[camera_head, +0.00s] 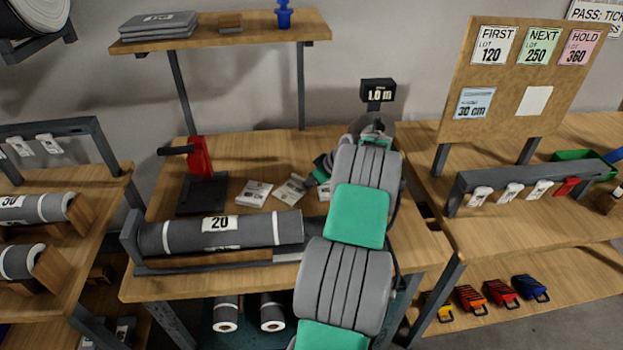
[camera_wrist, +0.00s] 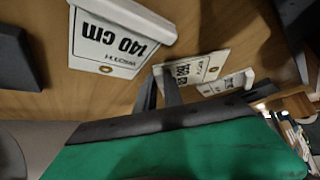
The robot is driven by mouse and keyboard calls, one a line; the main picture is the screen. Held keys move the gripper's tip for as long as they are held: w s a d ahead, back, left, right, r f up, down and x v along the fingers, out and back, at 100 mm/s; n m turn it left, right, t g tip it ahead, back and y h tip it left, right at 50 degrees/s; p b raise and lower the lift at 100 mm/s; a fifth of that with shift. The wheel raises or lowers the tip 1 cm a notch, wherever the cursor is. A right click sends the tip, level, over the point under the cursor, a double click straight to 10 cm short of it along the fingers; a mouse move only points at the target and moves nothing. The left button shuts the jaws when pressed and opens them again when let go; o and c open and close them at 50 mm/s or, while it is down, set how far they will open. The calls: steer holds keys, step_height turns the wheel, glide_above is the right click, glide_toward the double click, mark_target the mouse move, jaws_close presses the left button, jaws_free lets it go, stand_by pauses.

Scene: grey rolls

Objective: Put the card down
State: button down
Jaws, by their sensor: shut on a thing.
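In the wrist view, my gripper (camera_wrist: 160,90) is shut, its two dark fingers at the near edge of a small white card (camera_wrist: 206,67) with black print. The card is low over the wooden table; I cannot tell whether it touches the wood. In the head view, my gripper (camera_head: 321,170) is mostly hidden behind my arm, beside small white cards on the bench (camera_head: 236,160). One card (camera_head: 290,188) lies left of it, and another (camera_head: 323,193) is partly covered by my arm. I cannot tell which of these is the held one.
A card marked 140 cm (camera_wrist: 113,42) is large in the wrist view. A grey roll marked 20 (camera_head: 180,236) lies along the bench front.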

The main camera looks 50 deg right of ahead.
steer(key=c, duration=1.9)
jaws_free()
steer(key=shift+f, duration=0.1)
steer(key=o, duration=0.4)
steer(key=shift+o, duration=0.2)
